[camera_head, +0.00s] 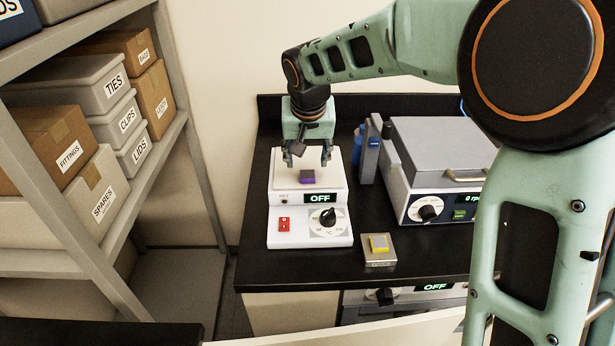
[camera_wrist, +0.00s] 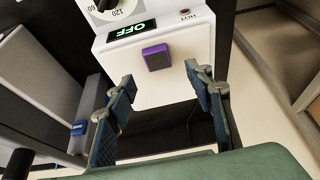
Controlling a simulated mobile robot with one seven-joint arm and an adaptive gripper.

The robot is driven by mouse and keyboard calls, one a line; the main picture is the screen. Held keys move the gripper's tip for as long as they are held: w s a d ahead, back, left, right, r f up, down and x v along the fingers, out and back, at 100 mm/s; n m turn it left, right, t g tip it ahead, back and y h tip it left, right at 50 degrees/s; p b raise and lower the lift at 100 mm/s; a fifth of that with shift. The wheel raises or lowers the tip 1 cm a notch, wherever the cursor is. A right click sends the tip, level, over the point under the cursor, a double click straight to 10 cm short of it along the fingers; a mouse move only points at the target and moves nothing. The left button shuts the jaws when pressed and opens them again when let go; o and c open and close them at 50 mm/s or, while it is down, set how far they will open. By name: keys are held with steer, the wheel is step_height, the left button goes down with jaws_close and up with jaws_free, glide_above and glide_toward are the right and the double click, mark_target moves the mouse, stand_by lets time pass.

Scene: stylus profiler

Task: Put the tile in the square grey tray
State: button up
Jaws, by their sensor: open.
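A small purple tile (camera_head: 308,176) lies on the top plate of a white hotplate (camera_head: 282,236) that reads OFF. The tile also shows in the wrist view (camera_wrist: 157,57). My gripper (camera_head: 307,161) is open over the hotplate, with its fingers pointing down and spread to either side above the purple tile. In the wrist view my gripper (camera_wrist: 162,92) has nothing between its fingers, and the tile appears beyond the fingertips.
A grey box-shaped instrument (camera_head: 440,150) with a dial and lid handle stands right of the hotplate. A narrow grey stand with a blue part (camera_head: 370,150) is between them. Shelves with labelled boxes (camera_head: 100,195) are at left. Bare black bench (camera_head: 420,260) surrounds the tray.

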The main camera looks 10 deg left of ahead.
mark_target(308, 175)
steer(key=shift+s+d+x, duration=0.15)
steer(key=shift+x, duration=1.2)
steer(key=shift+s+d+x, duration=0.1)
steer(key=shift+d+x, duration=0.05)
steer(key=shift+x, duration=1.2)
steer(key=shift+f, duration=0.15)
steer(key=shift+c, duration=0.4)
steer(key=c, duration=1)
steer(key=shift+p, duration=0.3)
steer(key=shift+c, duration=0.2)
